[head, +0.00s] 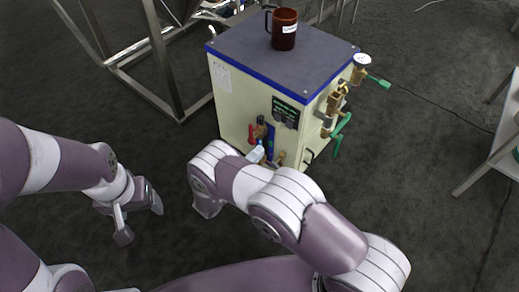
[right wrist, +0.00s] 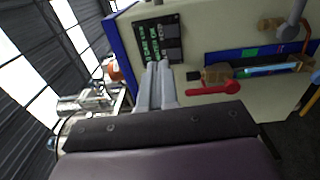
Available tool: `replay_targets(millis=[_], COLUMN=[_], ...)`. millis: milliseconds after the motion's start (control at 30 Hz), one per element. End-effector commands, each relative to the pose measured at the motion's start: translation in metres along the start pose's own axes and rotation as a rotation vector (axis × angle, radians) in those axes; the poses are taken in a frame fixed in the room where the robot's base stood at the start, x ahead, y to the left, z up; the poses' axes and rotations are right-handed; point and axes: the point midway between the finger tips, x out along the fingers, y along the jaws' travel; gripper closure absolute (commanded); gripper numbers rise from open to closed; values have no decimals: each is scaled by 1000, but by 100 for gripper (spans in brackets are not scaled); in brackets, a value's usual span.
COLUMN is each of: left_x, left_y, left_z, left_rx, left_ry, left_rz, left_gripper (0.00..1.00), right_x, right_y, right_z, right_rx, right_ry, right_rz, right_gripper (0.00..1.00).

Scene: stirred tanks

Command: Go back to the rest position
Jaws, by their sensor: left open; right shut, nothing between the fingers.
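My left gripper (head: 139,218) is in the head view at the lower left. Its two fingers are spread and empty, above the dark floor and apart from the cream tank unit (head: 236,101). My right arm reaches across the lower middle of the head view, in front of that unit; its gripper is largely hidden there by my own arm. In the right wrist view my right gripper (right wrist: 157,68) has its fingers together with nothing between them. They point towards the unit's front, close to the black label plate (right wrist: 161,40) and a red-handled valve (right wrist: 213,90). Contact cannot be told.
A brown mug (head: 283,32) stands on the unit's dark top. Brass valves with green handles (head: 341,128) and a gauge (head: 362,61) stick out on its right side. A metal frame (head: 150,63) stands at the upper left, a shelf (head: 505,140) at the right edge. Floor between is clear.

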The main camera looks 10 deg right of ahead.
Motion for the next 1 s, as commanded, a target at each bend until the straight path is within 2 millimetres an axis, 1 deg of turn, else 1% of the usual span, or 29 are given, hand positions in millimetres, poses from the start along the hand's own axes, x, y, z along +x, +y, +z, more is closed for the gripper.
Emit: replay_targets(millis=[367, 433, 467, 533, 567, 600, 633, 667, 700, 733, 767, 800, 867, 900, 967, 1000], left_x=[0, 0, 0, 0, 0, 0, 0, 0, 0, 0, 0, 0, 0, 0, 0, 0], left_y=[0, 0, 0, 0, 0, 0, 0, 0, 0, 0, 0, 0, 0, 0, 0, 0], left_z=[0, 0, 0, 0, 0, 0, 0, 0, 0, 0, 0, 0, 0, 0, 0, 0], left_rx=[0, 0, 0, 0, 0, 0, 0, 0, 0, 0, 0, 0, 0, 0, 0, 0], left_ry=[0, 0, 0, 0, 0, 0, 0, 0, 0, 0, 0, 0, 0, 0, 0, 0], left_rz=[0, 0, 0, 0, 0, 0, 0, 0, 0, 0, 0, 0, 0, 0, 0, 0], left_gripper=[25, 25, 25, 25, 25, 25, 25, 25, 25, 25, 25, 25, 25, 25, 25, 25], right_x=[0, 0, 0, -3, -8, -20, -32, -44, -60, -73, -85, -98, -111, -115, -115, -114], right_y=[0, -1, -6, -34, -53, -76, -87, -93, -94, -90, -82, -64, -26, -3, 28, 46], right_z=[0, 0, -1, -14, -19, -26, -34, -41, -46, -46, -40, -26, 9, 35, 72, 95], right_rx=[1, 39, 80, 227, 281, 349, 403, 454, 509, 536, 553, 555, 523, 491, 445, 419], right_ry=[0, 1, 5, 69, 112, 165, 195, 206, 191, 162, 115, 33, -119, -204, -308, -363], right_rz=[0, -5, -29, -169, -264, -418, -550, -690, -876, -1013, -1143, -1302, -1482, -1547, -1598, -1612], right_gripper=[100, 100, 100, 100, 100, 100, 100, 100, 100, 100, 100, 100, 100, 100, 100, 100])
